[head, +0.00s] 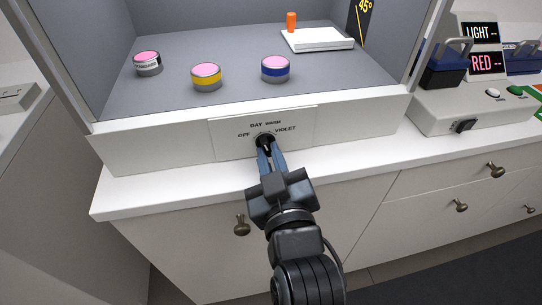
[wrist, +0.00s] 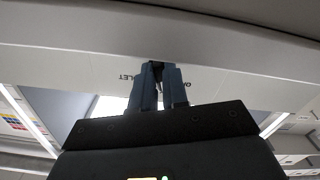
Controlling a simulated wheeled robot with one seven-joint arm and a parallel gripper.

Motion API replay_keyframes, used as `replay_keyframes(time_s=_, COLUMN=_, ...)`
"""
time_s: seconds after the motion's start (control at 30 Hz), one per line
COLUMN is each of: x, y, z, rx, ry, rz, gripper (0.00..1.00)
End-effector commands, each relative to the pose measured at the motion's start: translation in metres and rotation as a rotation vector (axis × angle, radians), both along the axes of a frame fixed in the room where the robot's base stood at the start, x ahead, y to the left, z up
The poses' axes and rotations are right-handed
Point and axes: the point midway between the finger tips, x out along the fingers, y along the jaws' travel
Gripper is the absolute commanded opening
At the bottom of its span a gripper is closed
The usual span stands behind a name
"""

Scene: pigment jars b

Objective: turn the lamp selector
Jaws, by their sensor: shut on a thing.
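The lamp selector (head: 264,137) is a dark knob on the white front panel of the grey viewing booth. Printed labels OFF, DAY, WARM and VIOLET are arranged around it. My gripper (head: 267,147) reaches up to the panel and its blue-grey fingers are shut on the knob. The fingers cover much of the knob, so I cannot tell which label it points to. In the wrist view the gripper fingers (wrist: 160,85) close at the panel, with part of an upside-down label, "LET", to their left.
Three pink-topped jars stand in the booth: white-labelled (head: 148,64), yellow-banded (head: 207,77) and blue-banded (head: 276,69). Behind them are a white tray (head: 318,40) and an orange cylinder (head: 291,22). A control box (head: 470,105) with LIGHT and RED signs stands right. Drawer knobs (head: 242,225) project below the counter.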

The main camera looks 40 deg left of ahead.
Motion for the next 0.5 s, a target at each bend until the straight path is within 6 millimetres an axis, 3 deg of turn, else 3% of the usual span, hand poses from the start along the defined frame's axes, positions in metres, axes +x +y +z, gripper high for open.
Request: replay_keyframes(time_s=0.5, x=-0.0013, y=0.001, z=0.0021, rx=0.218, ry=0.257, rz=0.0, gripper=0.0)
